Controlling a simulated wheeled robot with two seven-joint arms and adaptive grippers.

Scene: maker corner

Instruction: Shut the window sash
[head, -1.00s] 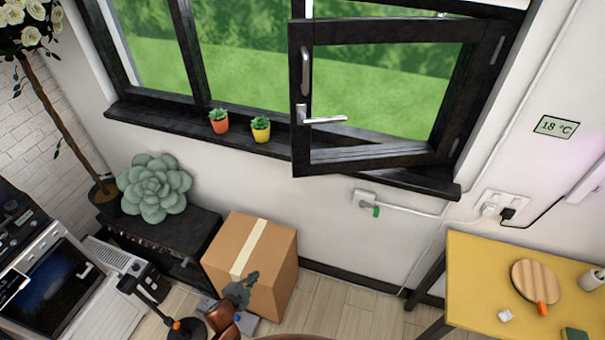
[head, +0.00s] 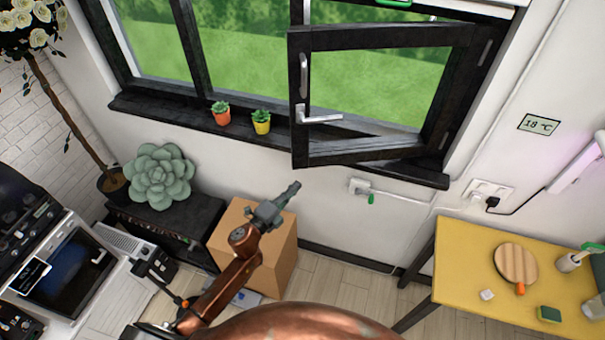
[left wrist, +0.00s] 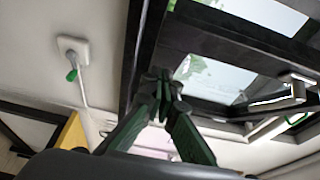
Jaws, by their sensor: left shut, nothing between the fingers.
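The window sash (head: 390,152) has a black frame around glass and stands open into the room, swung out from the window frame on its right side. Its silver handle (head: 322,118) sits on the left stile and points right. My left gripper (head: 296,186) is shut and empty, below the lower left corner of the sash and in front of the wall. In the left wrist view the closed fingers (left wrist: 163,78) point up towards the dark sash frame (left wrist: 235,38); I cannot tell whether they touch it. The silver handle (left wrist: 285,98) shows at the right there. My right gripper is not in view.
Two small potted succulents, orange (head: 221,117) and yellow (head: 262,126), stand on the black sill (head: 170,112) left of the sash. A cardboard box (head: 283,250) stands behind my left arm. A yellow table (head: 455,275) is at right.

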